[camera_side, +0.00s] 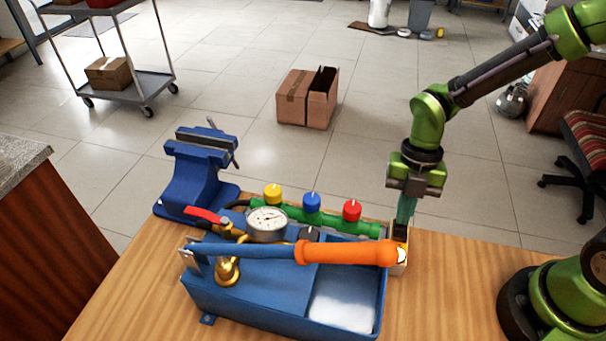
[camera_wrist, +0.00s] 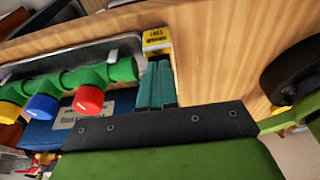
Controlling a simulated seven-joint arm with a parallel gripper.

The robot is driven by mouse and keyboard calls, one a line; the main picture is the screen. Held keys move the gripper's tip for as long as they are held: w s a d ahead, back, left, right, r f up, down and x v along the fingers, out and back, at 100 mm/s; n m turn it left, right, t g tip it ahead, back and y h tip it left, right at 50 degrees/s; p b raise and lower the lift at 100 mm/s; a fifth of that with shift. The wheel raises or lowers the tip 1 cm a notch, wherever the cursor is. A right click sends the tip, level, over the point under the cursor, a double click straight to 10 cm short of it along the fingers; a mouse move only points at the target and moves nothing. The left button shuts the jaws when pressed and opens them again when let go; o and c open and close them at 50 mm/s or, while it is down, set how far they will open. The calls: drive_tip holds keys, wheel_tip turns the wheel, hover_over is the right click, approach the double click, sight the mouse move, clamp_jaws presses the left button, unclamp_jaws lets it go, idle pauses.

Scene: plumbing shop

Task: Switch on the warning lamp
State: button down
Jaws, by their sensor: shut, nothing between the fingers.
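My gripper (camera_side: 403,220) points straight down at the right end of the blue pump tank, with its teal fingers shut and nothing between them. In the wrist view the closed fingers (camera_wrist: 158,82) end close to a small box with a yellow, lettered face (camera_wrist: 156,38). This box (camera_side: 399,231) also shows in the side view, just below the fingertips and partly hidden by them and the orange handle. I cannot tell if the fingers touch it. I cannot make out a lamp or a switch for certain, nor any light.
The blue pump tank (camera_side: 240,298) has an orange-gripped lever (camera_side: 345,252) across it, close to my gripper. Behind stand a gauge (camera_side: 267,220) and a green manifold (camera_side: 332,222) with yellow, blue and red knobs. A blue vise (camera_side: 195,178) is at left. Bare bench lies right.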

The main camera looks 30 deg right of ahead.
drive_tip(key=shift+s+a+r, duration=0.3)
drive_tip(key=shift+s+a, duration=0.05)
drive_tip(key=shift+w+r, duration=0.1)
drive_tip(key=shift+r, duration=0.25)
drive_tip(key=w+d+v, duration=0.1)
drive_tip(key=v, duration=1.2)
drive_tip(key=shift+d+f, duration=0.2)
drive_tip(key=shift+w, duration=0.1)
